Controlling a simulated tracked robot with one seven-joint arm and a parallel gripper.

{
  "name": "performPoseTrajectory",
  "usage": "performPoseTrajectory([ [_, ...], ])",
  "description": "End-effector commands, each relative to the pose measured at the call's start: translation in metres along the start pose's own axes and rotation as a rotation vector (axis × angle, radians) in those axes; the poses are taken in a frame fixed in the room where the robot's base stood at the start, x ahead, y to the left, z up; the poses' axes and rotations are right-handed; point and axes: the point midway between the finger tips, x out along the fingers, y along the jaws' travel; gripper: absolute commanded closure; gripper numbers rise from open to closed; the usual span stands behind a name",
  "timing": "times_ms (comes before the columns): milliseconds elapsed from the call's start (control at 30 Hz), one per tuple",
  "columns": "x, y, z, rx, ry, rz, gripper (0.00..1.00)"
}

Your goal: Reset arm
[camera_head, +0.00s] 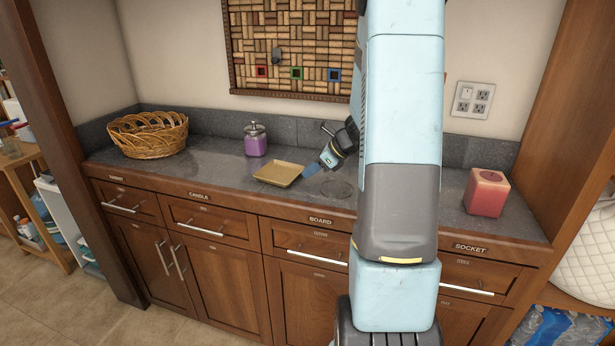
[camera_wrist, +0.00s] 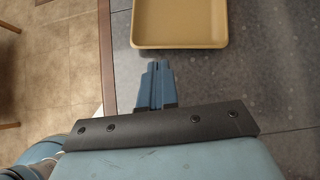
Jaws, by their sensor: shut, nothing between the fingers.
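My light-blue arm crosses the head view from bottom to top, right of centre, and hides part of the counter and wall. My gripper (camera_head: 310,170) is over the grey counter, just right of a tan tray (camera_head: 279,174). In the wrist view my gripper (camera_wrist: 157,84) has its blue fingers together with nothing between them. The tray (camera_wrist: 180,42) lies beyond the fingertips there, with a strip of counter showing between. The tray looks empty.
On the counter (camera_head: 225,183) stand a wicker basket (camera_head: 148,134), a purple jar (camera_head: 255,140) and a red candle (camera_head: 486,192). A round, clear disc-like thing (camera_head: 337,188) lies close to my gripper. A cork board (camera_head: 290,45) hangs behind. Drawers (camera_head: 213,221) line the front.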

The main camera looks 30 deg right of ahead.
Motion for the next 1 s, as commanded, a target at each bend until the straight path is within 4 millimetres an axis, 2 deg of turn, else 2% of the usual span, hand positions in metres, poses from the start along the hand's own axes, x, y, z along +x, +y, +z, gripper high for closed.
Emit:
performPoseTrajectory([
  [100,-0.019,-0.002,0.004,-0.004,0.0,0.0,1.0],
  [300,-0.044,-0.004,0.006,-0.005,-0.001,0.004,1.0],
  [500,-0.055,-0.005,0.006,-0.003,0.0,0.004,1.0],
  [700,-0.057,-0.003,0.009,-0.02,0.003,0.007,1.0],
  [867,-0.062,0.023,0.03,-0.166,0.033,0.033,1.0],
  [1000,-0.072,0.062,0.055,-0.394,0.08,0.073,1.0],
])
